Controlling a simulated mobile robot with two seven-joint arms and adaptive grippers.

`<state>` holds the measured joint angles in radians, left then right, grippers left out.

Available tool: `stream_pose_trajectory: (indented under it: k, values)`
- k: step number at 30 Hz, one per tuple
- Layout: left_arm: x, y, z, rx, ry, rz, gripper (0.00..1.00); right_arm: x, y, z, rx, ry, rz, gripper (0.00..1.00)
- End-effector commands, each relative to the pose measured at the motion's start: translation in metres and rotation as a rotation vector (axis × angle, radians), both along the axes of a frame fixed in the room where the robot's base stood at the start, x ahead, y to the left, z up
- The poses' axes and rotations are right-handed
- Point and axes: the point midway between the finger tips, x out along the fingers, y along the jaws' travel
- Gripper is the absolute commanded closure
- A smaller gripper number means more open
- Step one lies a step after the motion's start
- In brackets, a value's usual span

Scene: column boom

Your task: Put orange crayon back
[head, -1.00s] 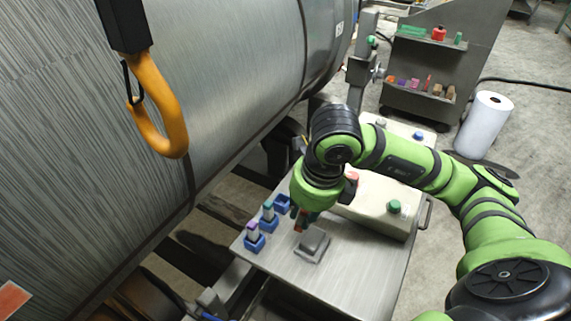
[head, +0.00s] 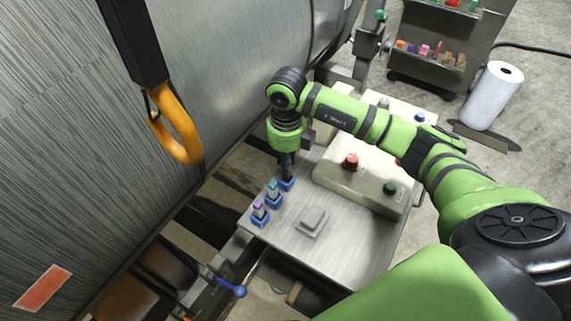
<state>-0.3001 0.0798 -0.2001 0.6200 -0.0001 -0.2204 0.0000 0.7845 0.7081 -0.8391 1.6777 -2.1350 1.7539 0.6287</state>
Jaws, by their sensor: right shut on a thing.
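My right gripper (head: 287,162) points down at the far end of a row of blue holders on the grey table. It is shut on the orange crayon (head: 288,174), of which only a small reddish-orange part shows below the fingers. The crayon is over the far blue holder (head: 286,184); I cannot tell how deep its lower end sits in it. The middle holder (head: 274,201) has a teal-topped crayon (head: 272,185), and the near holder (head: 260,220) has a purple-topped one (head: 258,205). My left gripper is out of view.
A grey raised block (head: 312,221) sits on the table (head: 340,250) right of the holders. A cream control box (head: 365,180) with red and green buttons stands behind it. A large metal cylinder (head: 230,60) and an orange hook (head: 178,130) are at left.

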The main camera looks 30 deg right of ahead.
Motion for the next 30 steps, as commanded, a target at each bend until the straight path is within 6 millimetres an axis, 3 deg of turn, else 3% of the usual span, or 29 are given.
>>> stream_pose_trajectory:
  k: [12,22,23,24,30]
  values:
    - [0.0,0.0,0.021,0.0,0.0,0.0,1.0,0.002,0.001,-0.04,0.0,0.001,0.0,1.0]
    - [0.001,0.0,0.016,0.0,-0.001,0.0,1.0,0.003,0.001,-0.045,0.0,0.0,0.001,1.0]
    - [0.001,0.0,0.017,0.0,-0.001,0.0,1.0,0.003,0.001,-0.045,0.0,0.0,0.001,0.7]
    - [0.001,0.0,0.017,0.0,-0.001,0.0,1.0,0.003,0.001,-0.044,0.0,0.0,0.001,0.55]
    - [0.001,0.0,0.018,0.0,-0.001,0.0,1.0,0.003,0.001,-0.044,0.0,0.0,0.001,0.55]
